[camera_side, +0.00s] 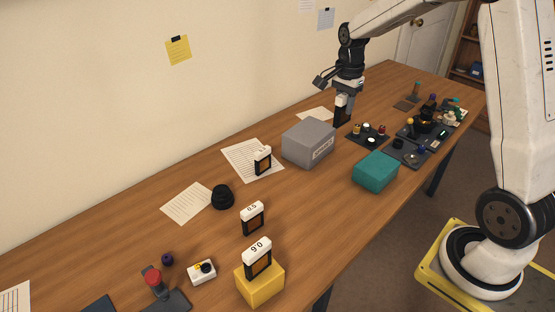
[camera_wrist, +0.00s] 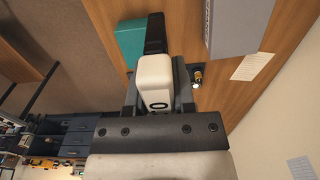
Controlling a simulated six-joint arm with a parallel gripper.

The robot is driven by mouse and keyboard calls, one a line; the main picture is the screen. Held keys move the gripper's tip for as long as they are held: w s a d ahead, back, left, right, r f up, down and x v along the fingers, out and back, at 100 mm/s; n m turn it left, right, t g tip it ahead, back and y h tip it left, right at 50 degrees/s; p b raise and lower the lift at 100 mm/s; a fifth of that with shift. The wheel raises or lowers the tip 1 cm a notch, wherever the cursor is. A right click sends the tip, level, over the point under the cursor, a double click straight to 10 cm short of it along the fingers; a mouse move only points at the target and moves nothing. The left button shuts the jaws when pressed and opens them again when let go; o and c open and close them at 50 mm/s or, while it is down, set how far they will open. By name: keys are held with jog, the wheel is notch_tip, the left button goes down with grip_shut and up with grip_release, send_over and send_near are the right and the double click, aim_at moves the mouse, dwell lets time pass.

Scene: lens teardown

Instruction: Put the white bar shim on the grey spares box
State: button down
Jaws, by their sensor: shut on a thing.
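My gripper (camera_side: 343,97) is shut on the white bar shim (camera_side: 341,114), a white-topped piece with a black lower part. It hangs upright just right of the grey spares box (camera_side: 309,143) in the side view; I cannot tell its exact height over the table. In the wrist view the white top of the shim (camera_wrist: 155,75) sits between the fingers, its black part pointing away. The grey box shows at the top right of the wrist view (camera_wrist: 238,22), apart from the shim. The box's top looks bare.
A teal box (camera_side: 375,171) stands in front of the grey box. Dark trays with small parts (camera_side: 367,134) lie to the right. Similar white-topped pieces stand on a paper (camera_side: 262,160), on the table (camera_side: 252,217) and on a yellow block (camera_side: 258,258).

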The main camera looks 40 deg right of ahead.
jog(key=w+d+f, duration=0.3)
jog(key=w+f, duration=0.1)
jog(key=w, duration=0.5)
send_near(311, 137)
jog(key=shift+s+a, duration=0.2)
jog(key=shift+s, duration=0.1)
dwell(0.4)
jog(key=shift+w+d+f, duration=0.1)
jog(key=shift+w+f, duration=0.15)
jog(key=shift+f, duration=1.55)
jog(key=shift+f, duration=0.1)
jog(key=shift+c, duration=2.3)
grip_release()
